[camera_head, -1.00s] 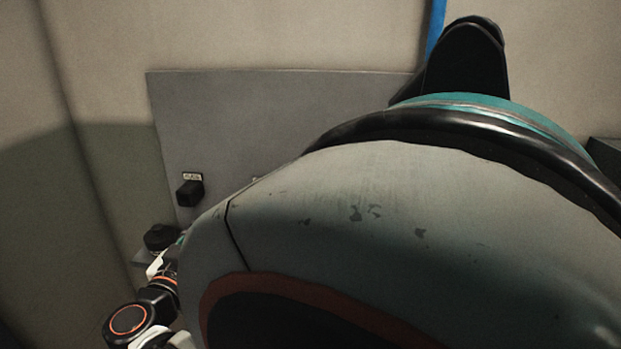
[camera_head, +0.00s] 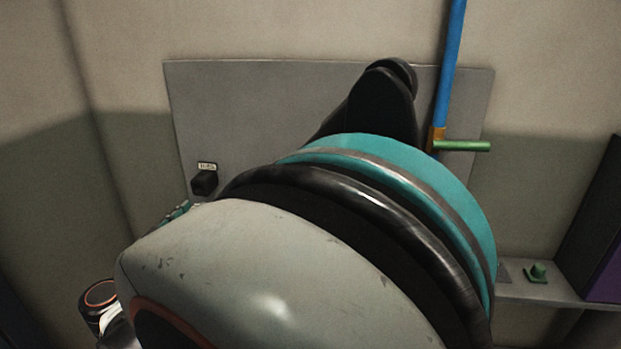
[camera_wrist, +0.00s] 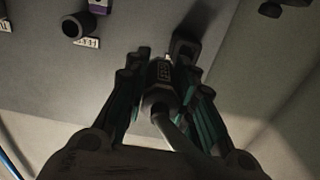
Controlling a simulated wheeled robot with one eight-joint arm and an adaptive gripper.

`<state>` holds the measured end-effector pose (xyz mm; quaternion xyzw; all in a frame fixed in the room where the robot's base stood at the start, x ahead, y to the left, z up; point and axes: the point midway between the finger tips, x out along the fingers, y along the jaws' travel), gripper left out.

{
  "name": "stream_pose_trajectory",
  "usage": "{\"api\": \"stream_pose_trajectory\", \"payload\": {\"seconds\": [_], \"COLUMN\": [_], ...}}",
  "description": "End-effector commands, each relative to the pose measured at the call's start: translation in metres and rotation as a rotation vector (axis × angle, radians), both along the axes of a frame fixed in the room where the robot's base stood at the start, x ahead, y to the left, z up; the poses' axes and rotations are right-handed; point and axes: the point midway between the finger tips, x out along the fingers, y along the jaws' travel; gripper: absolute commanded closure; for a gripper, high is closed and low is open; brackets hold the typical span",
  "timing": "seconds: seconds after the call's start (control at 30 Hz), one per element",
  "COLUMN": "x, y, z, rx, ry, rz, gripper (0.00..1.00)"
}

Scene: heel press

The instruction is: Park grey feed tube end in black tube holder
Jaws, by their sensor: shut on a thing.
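In the wrist view my gripper (camera_wrist: 163,72) is shut on the grey feed tube end (camera_wrist: 160,97), a dark grey fitting with small markings. The grey tube (camera_wrist: 180,135) runs back from it between the fingers. The black tube holder (camera_wrist: 185,48), a blocky black piece on the grey panel, shows just beyond the fingertips and slightly right of the tube end. A gap or contact between them cannot be told. In the head view the holder (camera_head: 204,182) sits low on the panel's left side under a small label. My arm hides the tube end there.
The grey panel (camera_head: 250,95) stands against the wall. A round black socket (camera_wrist: 76,26) with a label is left of the holder in the wrist view. A blue pipe (camera_head: 450,65) with a green lever (camera_head: 462,146) is right of my arm. A shelf (camera_head: 560,293) lies lower right.

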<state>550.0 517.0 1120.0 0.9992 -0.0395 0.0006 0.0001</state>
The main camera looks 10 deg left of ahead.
Motion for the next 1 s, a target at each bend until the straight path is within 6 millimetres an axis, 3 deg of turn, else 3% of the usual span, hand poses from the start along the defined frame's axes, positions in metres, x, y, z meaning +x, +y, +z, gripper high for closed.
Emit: {"api": "stream_pose_trajectory", "payload": {"seconds": [0.6,1.0], "x": [0.003,0.004], "y": [0.043,0.046], "z": [0.0,0.0], "rx": [0.0,0.0], "ry": [0.0,0.0], "rz": [0.001,0.001], "gripper": [1.0,1.0]}}
